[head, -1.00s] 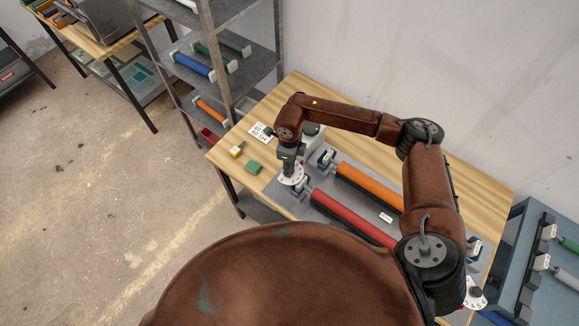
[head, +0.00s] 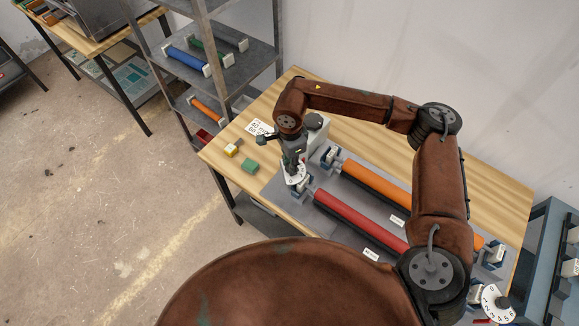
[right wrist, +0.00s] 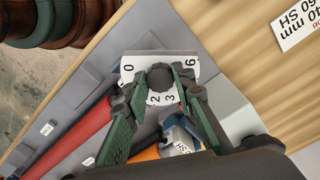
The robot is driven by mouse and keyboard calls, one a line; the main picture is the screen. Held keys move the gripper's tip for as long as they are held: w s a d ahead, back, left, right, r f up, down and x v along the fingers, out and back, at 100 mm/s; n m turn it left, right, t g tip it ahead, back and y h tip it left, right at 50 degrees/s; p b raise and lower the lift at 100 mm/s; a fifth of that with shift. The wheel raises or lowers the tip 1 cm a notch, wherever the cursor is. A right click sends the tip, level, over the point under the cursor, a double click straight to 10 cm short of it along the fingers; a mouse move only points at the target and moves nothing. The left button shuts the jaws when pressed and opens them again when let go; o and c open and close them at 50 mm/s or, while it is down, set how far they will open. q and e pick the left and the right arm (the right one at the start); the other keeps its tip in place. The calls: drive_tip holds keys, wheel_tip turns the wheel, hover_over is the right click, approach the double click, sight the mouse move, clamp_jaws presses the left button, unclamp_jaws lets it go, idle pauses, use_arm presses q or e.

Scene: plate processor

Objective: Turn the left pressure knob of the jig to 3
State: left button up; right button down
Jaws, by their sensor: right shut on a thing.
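The jig (head: 352,232) is a grey plate with a red roller (head: 350,215) and an orange roller (head: 375,188). Its left pressure knob (right wrist: 160,74) is dark and round, over a white dial (right wrist: 128,70) with 0, 2, 3 and 6 readable in the right wrist view. The left dial also shows at the jig's left end in the head view (head: 296,179). My right gripper (right wrist: 161,82) is shut on this knob, one green finger on each side. It points down at the dial in the head view (head: 293,165). The knob's pointer mark cannot be made out. My left gripper is out of view.
A second white dial with a dark knob (head: 502,304) is at the jig's right end. A metal shelf (head: 215,75) with rollers stands behind left.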

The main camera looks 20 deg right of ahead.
drive_tip(key=shift+n+b, duration=0.8)
drive_tip(key=shift+n, duration=0.2)
drive_tip(key=c, duration=1.6)
unclamp_jaws()
drive_tip(key=shift+r, duration=0.1)
wheel_tip(320, 180, up, 12)
drive_tip(key=shift+f, duration=0.1)
